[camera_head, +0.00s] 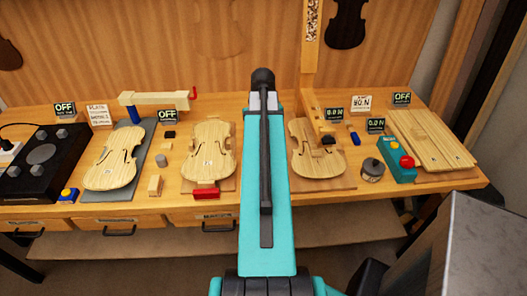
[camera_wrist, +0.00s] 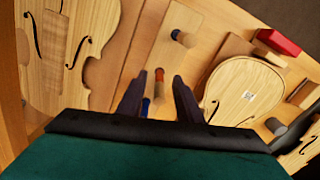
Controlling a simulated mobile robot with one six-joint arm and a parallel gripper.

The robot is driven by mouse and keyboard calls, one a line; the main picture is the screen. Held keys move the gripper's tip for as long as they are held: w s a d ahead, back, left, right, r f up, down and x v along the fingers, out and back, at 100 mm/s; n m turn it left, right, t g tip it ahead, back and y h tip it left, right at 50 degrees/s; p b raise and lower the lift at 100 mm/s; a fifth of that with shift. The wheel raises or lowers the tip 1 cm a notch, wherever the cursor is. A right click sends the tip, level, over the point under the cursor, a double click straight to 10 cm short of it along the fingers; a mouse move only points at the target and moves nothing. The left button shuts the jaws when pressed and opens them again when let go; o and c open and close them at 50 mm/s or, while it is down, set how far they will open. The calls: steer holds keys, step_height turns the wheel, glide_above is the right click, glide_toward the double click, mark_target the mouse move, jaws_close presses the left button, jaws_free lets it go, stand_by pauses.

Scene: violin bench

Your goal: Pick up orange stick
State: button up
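The orange stick (camera_wrist: 159,75) is small and shows end-on or nearly so in the wrist view, over the wooden bench. It appears between the fingertips of my gripper (camera_wrist: 158,82), with a visible gap on each side. The two dark fingers are open and nothing is held. A blue stick (camera_wrist: 146,103) shows just nearer to the palm, also between the fingers. In the head view I cannot make out the orange stick or my fingers; my arm covers the middle of the bench.
In the wrist view, a violin body (camera_wrist: 72,45) lies at left and a pale plate (camera_wrist: 243,92) at right. A wooden board with a dark peg (camera_wrist: 184,38) stands close beyond the orange stick. A red block (camera_wrist: 278,42) is at the upper right. The head view shows a teal device (camera_head: 396,158).

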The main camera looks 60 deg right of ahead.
steer(key=shift+f, duration=0.55)
jaws_close()
